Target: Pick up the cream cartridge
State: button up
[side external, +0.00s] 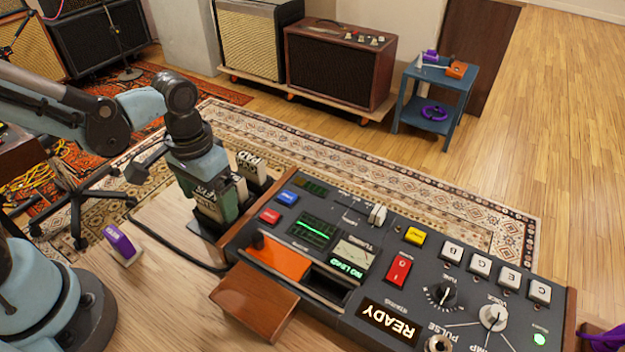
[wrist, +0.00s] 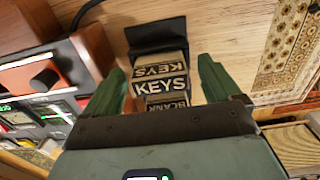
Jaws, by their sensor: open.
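Several cartridges with cream label faces stand close together in a dark rack (side external: 207,241) beside the console. In the wrist view, two cream cartridges read KEYS, a nearer one (wrist: 161,87) and one behind it (wrist: 150,71); a third reads BLANK (wrist: 166,103). In the side view, a cream cartridge marked PAD (side external: 252,166) stands just right of my gripper (side external: 217,205). My gripper is open and points down over the rack. Its green fingers stand on either side of the KEYS cartridges; contact cannot be told. The gripper partly hides the rack in the side view.
The console (side external: 400,262) with buttons, knobs and a READY display lies right of the rack. A wooden flap (side external: 254,303) sticks out from its front. Bare tabletop (side external: 150,290) lies in front.

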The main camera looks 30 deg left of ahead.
aim_at(207, 194)
jog(key=c, duration=1.1)
jog(key=shift+o, duration=0.2)
jog(key=shift+r, duration=0.15)
jog(key=shift+r, duration=0.9)
notch_tip(207, 194, up, 2)
jog(key=shift+r, duration=0.1)
jog(key=s+d+r, duration=0.6)
jog(key=s+d, duration=0.2)
jog(key=shift+d+r, duration=0.35)
jog(key=shift+w, duration=0.1)
